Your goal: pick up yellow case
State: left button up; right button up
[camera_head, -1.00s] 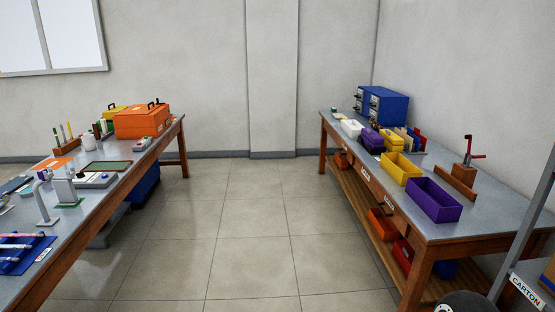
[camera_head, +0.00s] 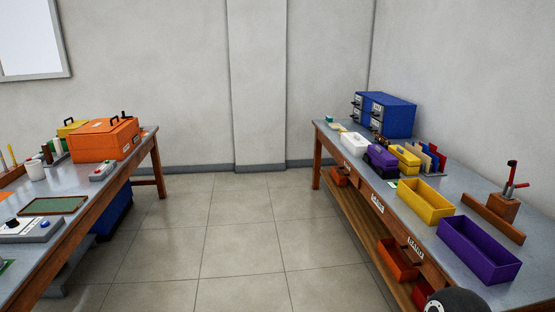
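A small closed yellow case (camera_head: 405,158) sits on the right workbench (camera_head: 390,190), beside a purple case (camera_head: 380,158) of similar size. An open yellow bin (camera_head: 425,202) stands nearer on the same bench. Neither gripper is in view. A dark rounded part at the bottom right edge seems to be mine.
A white bin (camera_head: 354,143), a blue drawer cabinet (camera_head: 384,113), a purple bin (camera_head: 479,249) and a red-handled tool (camera_head: 507,198) are also on the right bench. The left bench holds an orange toolbox (camera_head: 105,140). The tiled floor (camera_head: 240,240) between the benches is clear.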

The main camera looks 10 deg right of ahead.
aim_at(408, 164)
jog(key=z, duration=0.15)
jog(key=i, duration=1.35)
jog(key=z, duration=0.45)
jog(key=i, duration=1.9)
jog(key=z, duration=0.35)
